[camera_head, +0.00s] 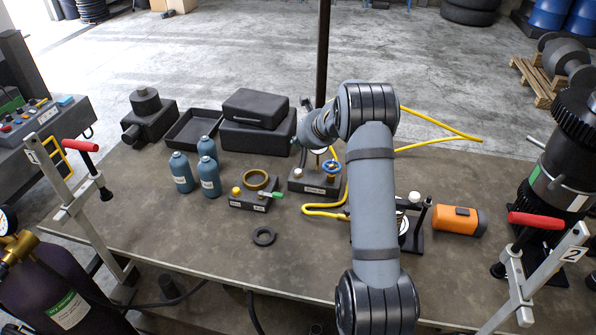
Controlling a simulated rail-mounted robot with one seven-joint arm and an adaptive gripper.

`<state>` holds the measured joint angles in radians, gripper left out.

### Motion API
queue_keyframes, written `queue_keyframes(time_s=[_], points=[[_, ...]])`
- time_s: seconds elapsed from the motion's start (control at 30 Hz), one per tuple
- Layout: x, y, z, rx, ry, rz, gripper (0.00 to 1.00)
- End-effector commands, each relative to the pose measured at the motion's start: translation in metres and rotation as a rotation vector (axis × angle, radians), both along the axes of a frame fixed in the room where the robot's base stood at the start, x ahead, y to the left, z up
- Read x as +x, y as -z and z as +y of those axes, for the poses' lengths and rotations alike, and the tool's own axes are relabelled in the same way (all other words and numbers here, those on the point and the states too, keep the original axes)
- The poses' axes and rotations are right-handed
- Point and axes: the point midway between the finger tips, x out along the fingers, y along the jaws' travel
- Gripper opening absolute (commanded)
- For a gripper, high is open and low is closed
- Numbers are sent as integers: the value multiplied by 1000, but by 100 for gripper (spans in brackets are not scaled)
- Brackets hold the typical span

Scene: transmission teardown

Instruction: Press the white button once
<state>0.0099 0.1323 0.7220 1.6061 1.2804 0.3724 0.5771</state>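A small white button (298,172) appears on top of a dark labelled box (310,188) near the middle of the bench. A blue valve handle (331,167) stands on the same box, right of the button. My arm reaches from the front edge over the bench and bends left at its top. My gripper (303,157) points down just above the box, close to the white button. It is small and dark here. Its fingers are partly lost against the box, so whether they are open or touch the button is unclear.
A yellow hose (322,211) runs beside the box. An orange cylinder (455,220) lies right. Red-handled clamps (80,145) (550,220) stand at both sides.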

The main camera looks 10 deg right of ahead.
Motion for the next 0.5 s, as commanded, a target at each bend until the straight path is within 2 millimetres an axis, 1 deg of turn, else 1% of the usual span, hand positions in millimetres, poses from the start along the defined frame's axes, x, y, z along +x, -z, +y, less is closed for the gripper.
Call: queue_keyframes(time_s=[0.13,0.27,0.37,0.5], points=[[0,1,0,-1,1,0,0],[0,6,0,-1,1,0,0],[0,14,-1,0,1,1,0],[0,29,0,0,2,0,0]])
